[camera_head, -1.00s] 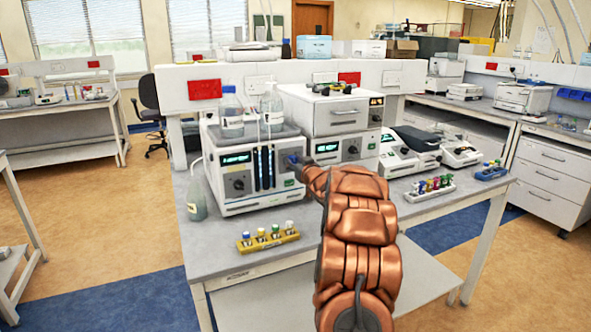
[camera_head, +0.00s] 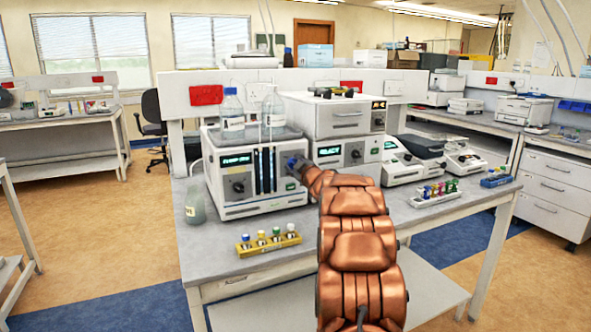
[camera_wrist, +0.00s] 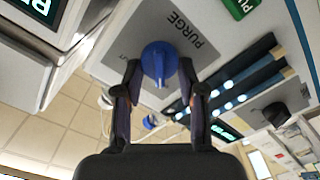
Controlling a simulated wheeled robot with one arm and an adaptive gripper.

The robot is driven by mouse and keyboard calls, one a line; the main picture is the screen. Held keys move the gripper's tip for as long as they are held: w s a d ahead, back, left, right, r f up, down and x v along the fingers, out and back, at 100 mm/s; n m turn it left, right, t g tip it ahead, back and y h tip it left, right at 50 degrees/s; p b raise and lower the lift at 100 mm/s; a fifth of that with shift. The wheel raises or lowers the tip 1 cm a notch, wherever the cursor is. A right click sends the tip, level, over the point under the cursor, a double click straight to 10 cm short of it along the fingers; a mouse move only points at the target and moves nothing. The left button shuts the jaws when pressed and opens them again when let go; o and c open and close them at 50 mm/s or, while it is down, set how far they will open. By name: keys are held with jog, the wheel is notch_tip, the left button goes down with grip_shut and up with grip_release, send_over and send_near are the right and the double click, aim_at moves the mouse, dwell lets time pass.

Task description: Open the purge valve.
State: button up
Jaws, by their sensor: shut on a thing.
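The purge valve is a blue knob (camera_wrist: 159,62) on a grey plate marked PURGE (camera_wrist: 185,30) in the wrist view. In the head view the knob (camera_head: 291,162) shows as a small blue spot at the right of the white instrument's (camera_head: 238,205) front. My gripper (camera_wrist: 160,75) has one dark finger on each side of the knob and is shut on it. The knob's blue grip runs roughly up and down in the wrist picture. In the head view my copper arm reaches to the panel, and the fingertips are hard to make out.
Two bottles (camera_head: 231,115) stand on the instrument. A yellow vial rack (camera_head: 268,243) sits in front of it on the bench. A white vial rack (camera_head: 435,194) stands to the right of my arm. A second instrument (camera_head: 346,152) with a lit display is close beside the knob.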

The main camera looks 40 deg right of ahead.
jog(key=shift+n, duration=0.3)
jog(key=o, duration=1.1)
jog(key=shift+o, duration=0.2)
jog(key=v, duration=1.2)
jog(key=shift+a, duration=0.1)
